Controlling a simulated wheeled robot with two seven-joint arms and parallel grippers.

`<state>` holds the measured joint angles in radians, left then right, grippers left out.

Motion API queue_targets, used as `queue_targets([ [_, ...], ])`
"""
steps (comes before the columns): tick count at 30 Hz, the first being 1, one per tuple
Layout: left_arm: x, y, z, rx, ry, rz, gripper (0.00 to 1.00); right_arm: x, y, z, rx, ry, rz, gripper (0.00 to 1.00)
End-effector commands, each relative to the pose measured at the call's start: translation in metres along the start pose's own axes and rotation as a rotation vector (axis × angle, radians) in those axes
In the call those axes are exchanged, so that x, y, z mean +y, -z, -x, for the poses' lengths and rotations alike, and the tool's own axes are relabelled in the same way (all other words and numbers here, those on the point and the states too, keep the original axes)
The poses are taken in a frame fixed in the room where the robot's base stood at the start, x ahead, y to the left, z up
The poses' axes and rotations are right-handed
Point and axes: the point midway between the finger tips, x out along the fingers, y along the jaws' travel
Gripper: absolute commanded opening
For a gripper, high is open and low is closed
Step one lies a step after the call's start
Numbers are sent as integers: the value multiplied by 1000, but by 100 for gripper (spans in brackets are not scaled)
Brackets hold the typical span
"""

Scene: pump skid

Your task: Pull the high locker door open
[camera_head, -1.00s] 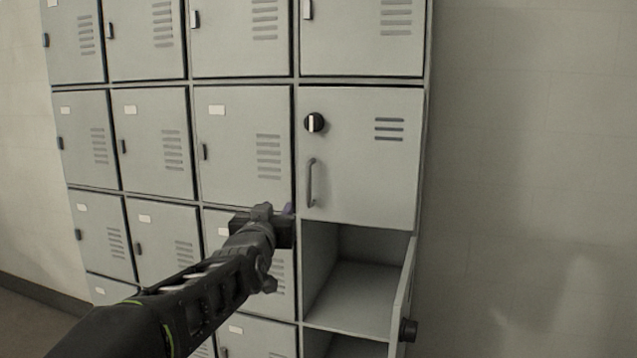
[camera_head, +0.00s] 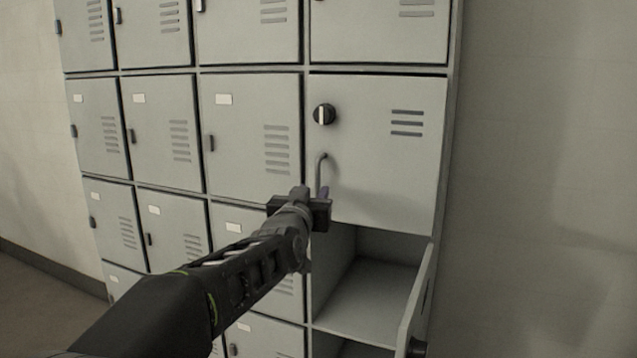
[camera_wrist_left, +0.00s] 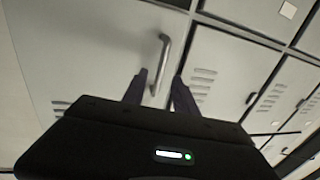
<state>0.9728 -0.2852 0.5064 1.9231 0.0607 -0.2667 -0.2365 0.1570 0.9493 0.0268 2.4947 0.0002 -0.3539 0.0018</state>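The high locker door (camera_head: 377,175) is a pale grey panel in the right column. It has a black knob (camera_head: 324,114) with a white vertical mark, several vent slots and a thin upright bar handle (camera_head: 321,163) near its left edge. It looks closed or nearly so. My left gripper (camera_head: 323,192) is at the lower part of this handle and hides its lower end. In the left wrist view, its two dark fingers (camera_wrist_left: 159,93) are apart, with the handle (camera_wrist_left: 164,58) lined up between their tips. I cannot tell whether they touch it. My right gripper is not in view.
Below, an open compartment (camera_head: 365,299) has its own door (camera_head: 417,305) swung outward on the right. Other closed locker doors (camera_head: 252,135) fill the left. Bare wall (camera_head: 550,170) lies to the right.

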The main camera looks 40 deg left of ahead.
Motion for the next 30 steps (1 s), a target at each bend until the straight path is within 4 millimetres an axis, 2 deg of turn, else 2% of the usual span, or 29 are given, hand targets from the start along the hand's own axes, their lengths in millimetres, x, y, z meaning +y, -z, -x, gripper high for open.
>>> queue_targets([
  [9,-2,3,-46,-3,1,7,34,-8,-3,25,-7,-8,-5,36],
  [13,-1,2,-59,-1,0,5,34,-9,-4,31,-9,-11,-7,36],
  [25,-1,0,-66,1,2,2,34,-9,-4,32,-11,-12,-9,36],
  [30,-1,0,-66,1,2,2,21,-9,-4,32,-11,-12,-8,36],
])
